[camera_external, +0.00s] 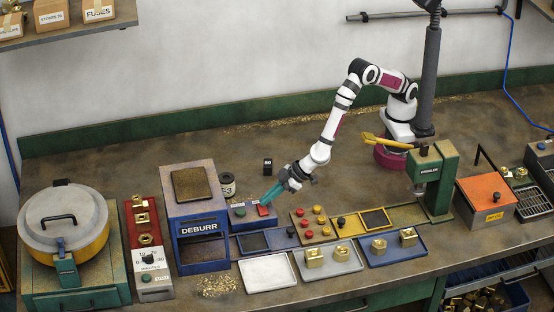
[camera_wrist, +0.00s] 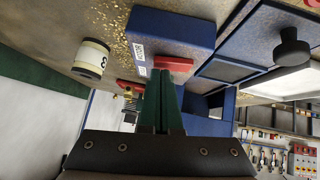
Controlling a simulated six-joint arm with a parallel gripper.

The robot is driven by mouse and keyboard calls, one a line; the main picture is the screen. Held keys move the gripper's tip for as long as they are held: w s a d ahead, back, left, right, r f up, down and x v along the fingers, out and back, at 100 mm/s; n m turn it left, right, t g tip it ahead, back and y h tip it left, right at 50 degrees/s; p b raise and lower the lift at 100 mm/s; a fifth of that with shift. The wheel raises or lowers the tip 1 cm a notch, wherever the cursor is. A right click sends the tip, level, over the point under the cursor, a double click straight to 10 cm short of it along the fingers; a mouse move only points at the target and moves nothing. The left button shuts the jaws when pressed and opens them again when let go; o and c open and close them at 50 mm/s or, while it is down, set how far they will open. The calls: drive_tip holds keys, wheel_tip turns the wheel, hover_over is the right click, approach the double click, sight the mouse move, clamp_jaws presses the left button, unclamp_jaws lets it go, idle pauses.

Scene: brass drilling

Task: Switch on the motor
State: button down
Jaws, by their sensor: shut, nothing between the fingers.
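A blue switch box (camera_external: 246,219) stands just right of the blue DEBURR machine (camera_external: 198,226). The green button is not seen there. My gripper (camera_external: 266,202) has teal fingers, shut and empty, pointing down at the red button's end of the box. In the wrist view the fingertips (camera_wrist: 160,76) appear close below the red button; I cannot tell whether they touch.
A white spool (camera_external: 227,184) and a small black tag block (camera_external: 267,166) stand behind the box. A knobbed blue slide track (camera_external: 280,239) lies to its right. A panel with red and yellow knobs (camera_external: 314,239) and trays with brass parts (camera_external: 330,258) are farther right.

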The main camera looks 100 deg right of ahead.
drive_tip(key=shift+d+f, duration=0.15)
drive_tip(key=shift+f, duration=0.2)
drive_tip(key=shift+a+r, duration=0.2)
drive_tip(key=shift+a, duration=0.6)
drive_tip(key=shift+r, duration=0.15)
drive_tip(key=r, duration=0.4)
drive_tip(key=shift+s+a+r, duration=0.25)
drive_tip(key=shift+a, duration=0.15)
drive_tip(key=v, duration=0.9)
